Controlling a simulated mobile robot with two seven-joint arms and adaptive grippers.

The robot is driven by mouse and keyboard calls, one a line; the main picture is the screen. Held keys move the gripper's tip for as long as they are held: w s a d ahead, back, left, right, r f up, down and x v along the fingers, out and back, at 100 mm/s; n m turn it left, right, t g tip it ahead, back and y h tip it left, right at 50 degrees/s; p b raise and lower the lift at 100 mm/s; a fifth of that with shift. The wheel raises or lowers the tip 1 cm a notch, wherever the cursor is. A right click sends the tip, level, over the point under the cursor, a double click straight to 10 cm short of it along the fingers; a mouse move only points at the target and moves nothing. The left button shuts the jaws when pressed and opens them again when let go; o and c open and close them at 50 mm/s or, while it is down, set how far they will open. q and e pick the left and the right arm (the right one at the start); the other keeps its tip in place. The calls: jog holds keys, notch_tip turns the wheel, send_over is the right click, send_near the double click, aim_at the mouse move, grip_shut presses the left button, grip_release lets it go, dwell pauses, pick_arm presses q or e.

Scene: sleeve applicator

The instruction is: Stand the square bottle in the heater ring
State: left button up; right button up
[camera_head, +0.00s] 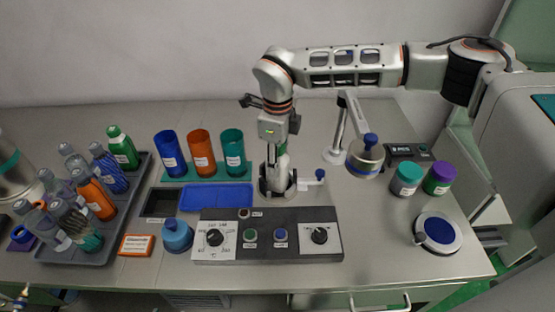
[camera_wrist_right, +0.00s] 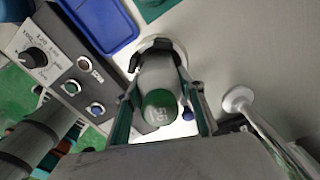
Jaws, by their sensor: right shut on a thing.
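The square bottle (camera_wrist_right: 158,78) has a grey body and a green cap (camera_wrist_right: 160,108) in the right wrist view. My right gripper (camera_wrist_right: 163,98) is shut on it, one finger on each side. The heater ring (camera_head: 264,188) stands behind the control panel in the head view, with my right gripper (camera_head: 276,165) pointing straight down over it. The bottle looks upright, its lower end at or inside the ring. The fingers hide much of the bottle, so I cannot tell whether it rests on the bottom. My left gripper is not seen.
A control panel (camera_head: 267,241) lies in front of the ring. A blue tray (camera_head: 216,197) and three coloured cups (camera_head: 201,153) are on the left. A rack (camera_head: 122,215) of bottles stands farther left. A lamp-like arm (camera_head: 365,158) and two lidded jars (camera_head: 406,180) are on the right.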

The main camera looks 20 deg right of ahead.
jog(key=o, duration=1.9)
jog(key=shift+o, duration=0.2)
jog(key=shift+r, duration=0.1)
jog(key=shift+r+p, duration=2.4)
jog(key=shift+r, duration=0.95)
jog(key=shift+r+p, duration=0.65)
jog(key=shift+r, duration=0.45)
